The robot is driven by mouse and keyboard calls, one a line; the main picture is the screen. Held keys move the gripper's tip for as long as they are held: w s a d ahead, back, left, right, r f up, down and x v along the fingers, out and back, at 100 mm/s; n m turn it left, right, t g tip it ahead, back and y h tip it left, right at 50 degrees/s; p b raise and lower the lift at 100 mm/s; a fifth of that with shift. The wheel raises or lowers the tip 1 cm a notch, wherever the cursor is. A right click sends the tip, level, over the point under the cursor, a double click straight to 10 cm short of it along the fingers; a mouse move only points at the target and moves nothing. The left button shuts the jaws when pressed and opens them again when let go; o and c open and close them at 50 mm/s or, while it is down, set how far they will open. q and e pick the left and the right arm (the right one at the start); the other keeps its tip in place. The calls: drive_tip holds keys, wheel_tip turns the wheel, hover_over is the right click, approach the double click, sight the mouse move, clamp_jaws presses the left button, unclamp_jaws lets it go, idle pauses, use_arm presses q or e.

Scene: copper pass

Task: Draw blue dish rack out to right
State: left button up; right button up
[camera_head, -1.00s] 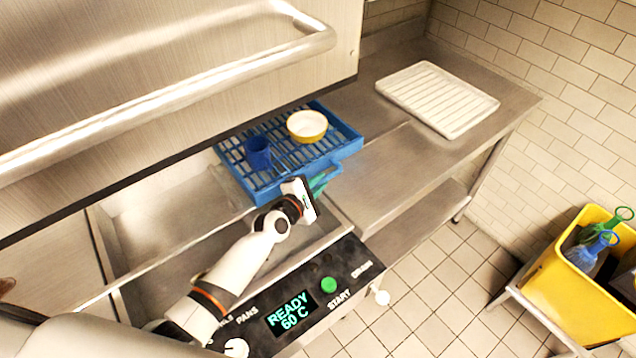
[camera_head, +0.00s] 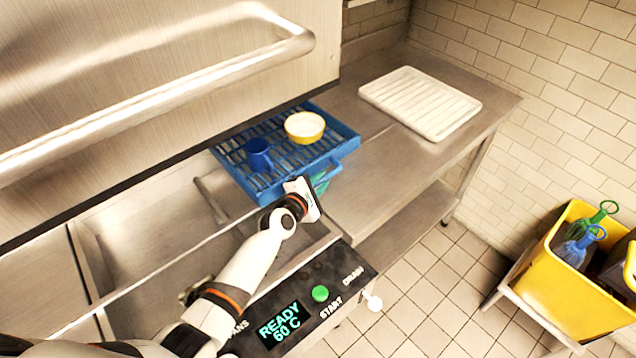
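The blue dish rack (camera_head: 236,166) is slatted and sits partly under the raised steel hood, its right end over the counter by the basin. It carries a blue mug (camera_head: 258,155) and a yellow bowl with a white inside (camera_head: 304,127). A blue loop handle (camera_head: 332,171) stands out from its front right side. My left gripper (camera_head: 319,183) is at this handle, with green finger parts beside it. The gripper body hides most of the fingers, so I cannot tell whether they close on the handle. My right gripper is out of view.
A white ribbed tray (camera_head: 420,103) lies farther right on the steel counter (camera_head: 385,150), with bare counter between it and the rack. A control panel (camera_head: 330,306) reading READY 60 C is in front. A yellow bin (camera_head: 556,290) with brushes stands at the right.

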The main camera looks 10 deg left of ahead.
use_arm(q)
drive_tip(key=shift+o, duration=1.1)
drive_tip(key=v, duration=1.2)
drive_tip(key=shift+p, duration=0.4)
